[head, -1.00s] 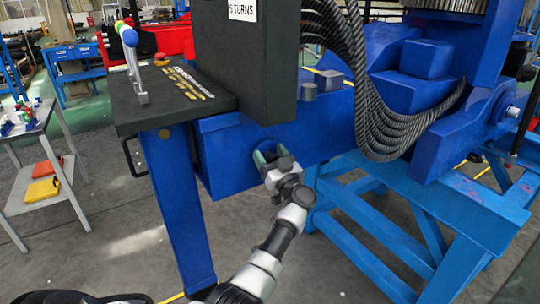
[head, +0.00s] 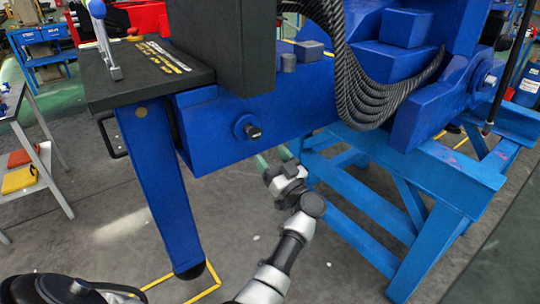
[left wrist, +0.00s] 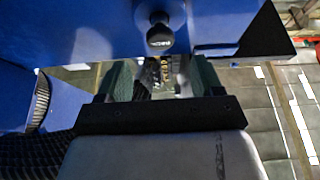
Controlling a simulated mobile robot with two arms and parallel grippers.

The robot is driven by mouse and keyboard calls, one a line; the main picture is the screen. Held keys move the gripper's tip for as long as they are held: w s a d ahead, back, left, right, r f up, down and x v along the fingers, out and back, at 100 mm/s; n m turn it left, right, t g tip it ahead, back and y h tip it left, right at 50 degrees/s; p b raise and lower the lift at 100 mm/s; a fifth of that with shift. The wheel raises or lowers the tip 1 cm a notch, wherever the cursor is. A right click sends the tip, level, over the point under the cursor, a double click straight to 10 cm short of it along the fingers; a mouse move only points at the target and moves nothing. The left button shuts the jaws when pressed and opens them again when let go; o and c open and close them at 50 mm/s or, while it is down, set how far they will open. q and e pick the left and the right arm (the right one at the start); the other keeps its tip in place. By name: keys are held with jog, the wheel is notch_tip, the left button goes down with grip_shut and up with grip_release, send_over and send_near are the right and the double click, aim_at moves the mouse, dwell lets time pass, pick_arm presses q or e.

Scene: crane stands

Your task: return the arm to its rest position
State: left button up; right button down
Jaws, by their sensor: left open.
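My left gripper (head: 274,157) is open, with its two green fingers apart and nothing between them. It is in front of the blue crane stand (head: 220,112), below and right of a round blue boss with a dark knob (head: 253,132). In the left wrist view the fingers (left wrist: 162,80) frame an empty gap, and the dark knob (left wrist: 160,37) shows beyond them at top centre, apart from them. My right gripper is not in view.
A blue leg (head: 160,190) stands left of my arm. A light-blue frame (head: 370,205) stands close on the right. A black shelf with a lever (head: 106,45) is at upper left, and a trolley (head: 50,180) is at far left. Open floor lies between leg and frame.

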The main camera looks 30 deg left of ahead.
pick_arm(q)
jog(key=d+f+m+t+h+p, duration=0.1)
jog(key=d+f+m+t+h, duration=0.2)
jog(key=f+m+t+h, duration=0.4)
jog(key=d+f+m+t+h, duration=0.3)
jog(key=d+f+m+h, duration=0.1)
jog(key=f, duration=0.6)
jog(key=s+d+f+m+g+h+p, duration=0.15)
jog(key=s+d+f+m+h, duration=0.35)
jog(key=f, duration=0.6)
jog(key=s+f+g+h, duration=0.3)
jog(key=s+f+h, duration=0.1)
jog(key=s+f, duration=0.5)
jog(key=s+d+f+g+h, duration=0.1)
jog(key=s+f+g, duration=0.5)
jog(key=s+f, duration=0.75)
jog(key=s+a+f+g, duration=0.1)
jog(key=s+f+g, duration=0.1)
jog(key=s, duration=1)
jog(key=s+a+f+g, duration=0.2)
jog(key=s+g, duration=0.3)
jog(key=s, duration=0.7)
jog(key=shift+s+f+p, duration=0.15)
jog(key=shift+f+p, duration=0.3)
